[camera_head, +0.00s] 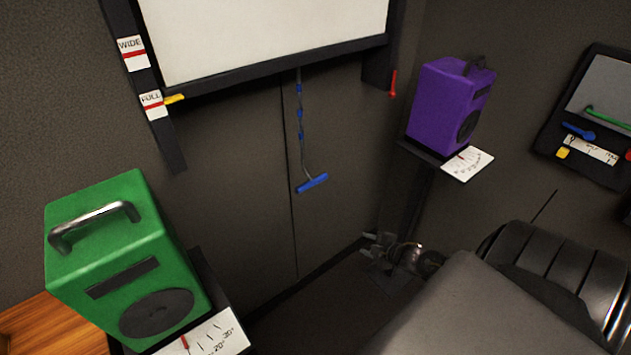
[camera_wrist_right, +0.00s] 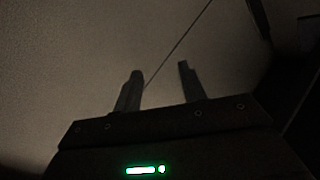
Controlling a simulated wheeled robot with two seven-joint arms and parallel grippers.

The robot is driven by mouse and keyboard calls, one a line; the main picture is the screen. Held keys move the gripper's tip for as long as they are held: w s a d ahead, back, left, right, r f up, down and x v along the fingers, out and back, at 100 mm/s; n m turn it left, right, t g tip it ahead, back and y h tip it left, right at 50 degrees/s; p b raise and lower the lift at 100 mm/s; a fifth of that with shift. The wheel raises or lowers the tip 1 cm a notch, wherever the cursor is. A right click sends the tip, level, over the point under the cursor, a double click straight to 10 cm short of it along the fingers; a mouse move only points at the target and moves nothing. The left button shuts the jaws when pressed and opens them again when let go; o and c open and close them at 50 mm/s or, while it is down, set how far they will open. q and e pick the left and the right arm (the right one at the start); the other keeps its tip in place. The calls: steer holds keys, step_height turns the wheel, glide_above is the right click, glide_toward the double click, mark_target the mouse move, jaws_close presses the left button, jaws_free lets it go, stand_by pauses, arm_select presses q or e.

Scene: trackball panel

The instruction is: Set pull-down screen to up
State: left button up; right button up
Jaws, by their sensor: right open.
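The white pull-down screen (camera_head: 265,32) hangs at the top of the head view in a dark frame. A yellow pointer (camera_head: 174,98) on its left side is level with the FULL label (camera_head: 153,104); the WIDE label (camera_head: 132,53) is higher up. A blue T-shaped handle (camera_head: 312,183) hangs from the screen's lower edge on a cord with blue beads. My right gripper (camera_head: 367,245) is lower and to the right of the handle, apart from it. In the right wrist view its fingers (camera_wrist_right: 160,82) are spread and empty before a dark wall. My left gripper is not in view.
A green speaker (camera_head: 115,255) stands at the lower left and a purple speaker (camera_head: 447,110) at the right, each above a dial card. A red lever (camera_head: 393,83) is right of the screen. A dark panel (camera_head: 590,120) with coloured levers is on the right wall.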

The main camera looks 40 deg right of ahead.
steer(key=w+r+n+t+y, duration=0.1)
steer(key=w+r+n, duration=0.2)
steer(key=r, duration=0.4)
steer(key=w+r+n+t+y, duration=0.1)
steer(key=w+r+n+y, duration=0.2)
steer(key=r, duration=0.5)
steer(key=n+t+y, duration=0.1)
steer(key=n+y, duration=0.1)
steer(key=n, duration=0.2)
glide_toward(324, 179)
steer(key=x, duration=1.1)
steer(key=shift+w+a+p, duration=0.1)
steer(key=shift+w+p, duration=0.2)
steer(key=shift+p, duration=0.05)
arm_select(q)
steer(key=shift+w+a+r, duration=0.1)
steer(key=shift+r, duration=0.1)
arm_select(e)
steer(key=shift+w+a+f, duration=0.25)
steer(key=shift+w+a, duration=0.05)
steer(key=shift+w, duration=0.35)
jaws_close()
